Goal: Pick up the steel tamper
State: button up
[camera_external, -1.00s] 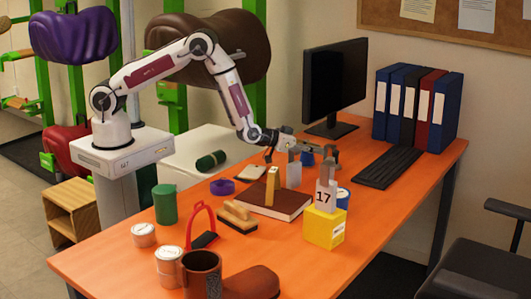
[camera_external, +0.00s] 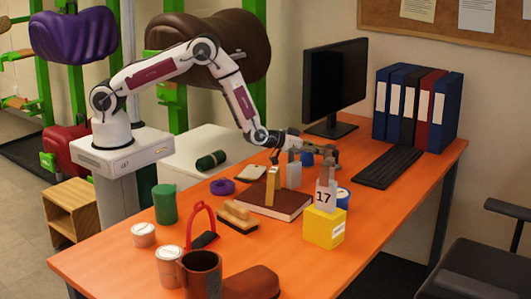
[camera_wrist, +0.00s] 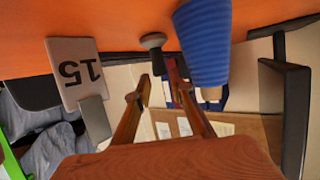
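In the wrist view a dark grey, round-headed piece (camera_wrist: 153,41), which looks like the steel tamper, stands at the orange table. It lies just beyond my gripper's fingertips (camera_wrist: 159,70). The two fingers are apart with nothing between them. In the external view my gripper (camera_external: 306,156) is low over the table, behind the brown book. I cannot make out the tamper there; my gripper and the things around it seem to hide it.
The book (camera_external: 290,205), yellow block (camera_external: 324,228), monitor (camera_external: 335,85) and keyboard (camera_external: 388,167) are nearby. The table's right front is clear.

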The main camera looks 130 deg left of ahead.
jog(key=shift+a, duration=0.1)
jog(key=shift+f+x, duration=0.15)
jog(key=shift+x, duration=0.55)
jog(key=shift+f+x, duration=0.15)
jog(key=shift+x, duration=1.55)
jog(key=shift+w, duration=0.1)
grip_shut()
